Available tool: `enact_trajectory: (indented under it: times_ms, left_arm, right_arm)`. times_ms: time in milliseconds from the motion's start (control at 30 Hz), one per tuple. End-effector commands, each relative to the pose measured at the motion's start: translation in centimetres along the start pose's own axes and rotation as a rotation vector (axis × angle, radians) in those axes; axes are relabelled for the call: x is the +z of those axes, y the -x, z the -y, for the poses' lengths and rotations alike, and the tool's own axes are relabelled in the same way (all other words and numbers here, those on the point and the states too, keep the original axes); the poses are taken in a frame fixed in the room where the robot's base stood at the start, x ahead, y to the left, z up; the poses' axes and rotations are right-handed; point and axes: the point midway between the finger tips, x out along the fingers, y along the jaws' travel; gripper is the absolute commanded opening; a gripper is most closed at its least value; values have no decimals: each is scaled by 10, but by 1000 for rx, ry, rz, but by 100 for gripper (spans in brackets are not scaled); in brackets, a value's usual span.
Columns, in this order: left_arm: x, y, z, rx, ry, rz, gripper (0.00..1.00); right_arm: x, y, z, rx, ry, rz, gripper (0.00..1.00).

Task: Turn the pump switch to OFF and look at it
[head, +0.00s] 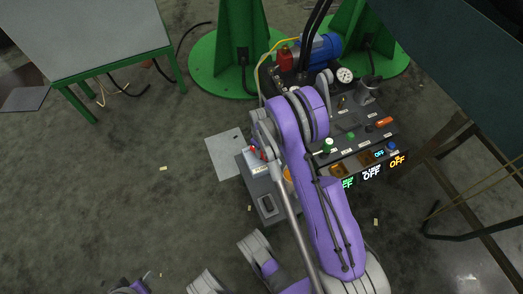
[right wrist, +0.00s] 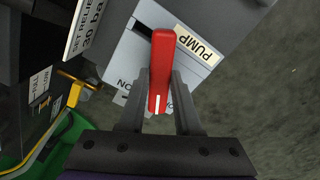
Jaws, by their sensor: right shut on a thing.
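The pump switch is a red handle (right wrist: 162,70) on a grey box face with a "PUMP" label (right wrist: 199,46), in the right wrist view. My right gripper (right wrist: 160,120) has its two dark fingers on either side of the handle and is shut on it. The handle's white mark sits at its end nearest the gripper. An upside-down "ON" label (right wrist: 128,86) shows left of that end. No OFF label of the switch can be made out. In the head view, my purple right arm partly covers the grey switch box (head: 265,190). My left gripper does not show.
Right of my arm stands a control panel (head: 350,135) with lit "OFF" displays (head: 371,173). A blue motor (head: 320,50) and green stands (head: 225,65) are behind. A grey-topped table (head: 90,35) is at upper left. The floor at left is largely clear.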

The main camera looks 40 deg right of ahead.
Motion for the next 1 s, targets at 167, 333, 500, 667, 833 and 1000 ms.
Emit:
enact_trajectory:
  times_ms: [167, 333, 500, 667, 833, 1000]
  left_arm:
    - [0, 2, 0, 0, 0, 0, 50]
    - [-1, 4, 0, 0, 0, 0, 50]
    - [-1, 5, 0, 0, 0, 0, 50]
    - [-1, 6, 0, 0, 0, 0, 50]
    - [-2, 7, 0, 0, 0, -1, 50]
    - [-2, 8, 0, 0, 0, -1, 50]
  right_arm:
    - [0, 0, 0, 1, 167, 0, 0]
    - [0, 0, 0, 1, 328, 0, 0]
    - [0, 0, 0, 1, 489, 0, 0]
    - [0, 0, 0, 1, 640, 0, 0]
    - [0, 0, 0, 1, 789, 0, 0]
    - [0, 0, 0, 1, 914, 0, 0]
